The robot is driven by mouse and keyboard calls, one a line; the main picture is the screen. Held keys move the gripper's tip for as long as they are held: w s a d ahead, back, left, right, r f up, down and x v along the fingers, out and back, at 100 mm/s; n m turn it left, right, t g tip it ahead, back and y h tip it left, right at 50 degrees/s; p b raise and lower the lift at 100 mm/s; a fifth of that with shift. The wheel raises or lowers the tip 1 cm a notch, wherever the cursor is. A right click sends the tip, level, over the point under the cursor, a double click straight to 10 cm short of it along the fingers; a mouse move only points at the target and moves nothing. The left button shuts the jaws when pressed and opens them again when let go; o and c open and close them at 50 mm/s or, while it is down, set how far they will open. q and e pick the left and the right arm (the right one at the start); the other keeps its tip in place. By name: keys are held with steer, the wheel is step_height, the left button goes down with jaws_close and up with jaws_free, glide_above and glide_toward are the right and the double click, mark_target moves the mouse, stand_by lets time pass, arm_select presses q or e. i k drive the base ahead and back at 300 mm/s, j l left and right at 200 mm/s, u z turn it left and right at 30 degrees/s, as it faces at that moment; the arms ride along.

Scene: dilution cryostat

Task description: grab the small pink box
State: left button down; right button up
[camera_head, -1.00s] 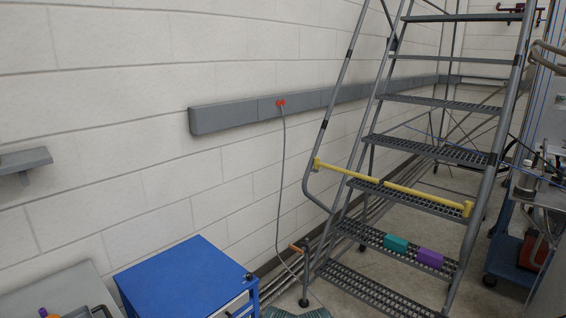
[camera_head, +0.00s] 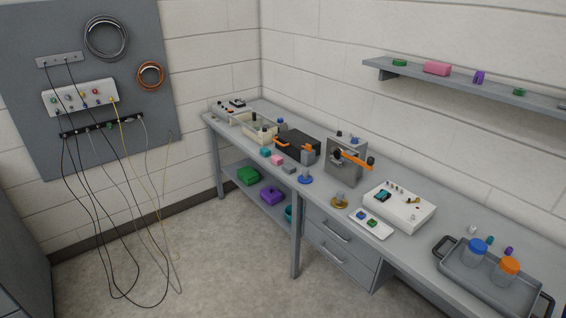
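A small pink box (camera_head: 277,160) sits on the grey workbench (camera_head: 232,143), near its front edge, beside a small teal box (camera_head: 265,152) and a small grey block (camera_head: 289,169). A larger pink box (camera_head: 437,68) lies on the wall shelf (camera_head: 465,78) at the upper right. Neither of my grippers is in view.
The bench carries a black device (camera_head: 297,147), a white instrument box (camera_head: 399,206) and a grey tray (camera_head: 488,277) with two lidded jars. Green (camera_head: 248,176) and purple (camera_head: 271,195) containers stand on the lower shelf. Cables hang from the left panel (camera_head: 30,120). The floor before the bench is clear.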

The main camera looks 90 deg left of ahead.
mark_target(277, 160)
steer(key=u, duration=2.95)
steer(key=i, duration=1.05)
steer(key=i+j, duration=0.1)
steer(key=i, duration=0.95)
